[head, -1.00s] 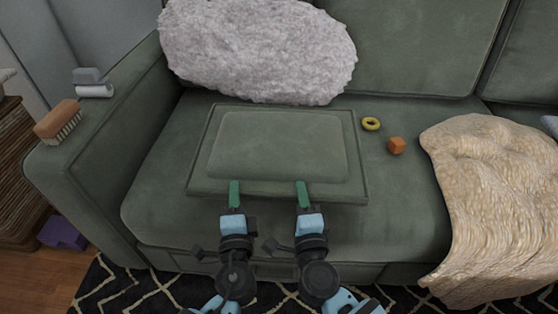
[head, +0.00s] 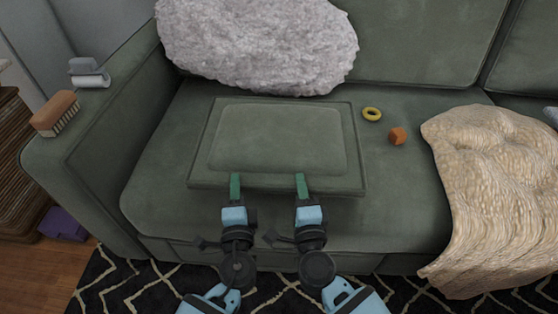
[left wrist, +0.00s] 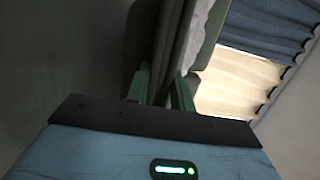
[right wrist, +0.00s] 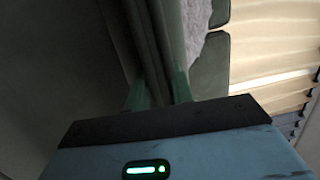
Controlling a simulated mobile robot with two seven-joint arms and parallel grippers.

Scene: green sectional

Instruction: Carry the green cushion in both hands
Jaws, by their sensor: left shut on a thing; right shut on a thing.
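The green cushion (head: 277,140) is a flat square with a raised middle panel, over the sofa seat in the head view. My left gripper (head: 235,187) is shut on its front edge, left of centre. My right gripper (head: 300,186) is shut on the same edge to the right. The cushion edge runs between the green fingers in the left wrist view (left wrist: 168,60) and in the right wrist view (right wrist: 150,45). I cannot tell how far the cushion is off the seat.
A fluffy grey-white pillow (head: 255,45) leans on the backrest behind the cushion. A brush (head: 55,112) and a lint roller (head: 88,75) rest on the left arm.

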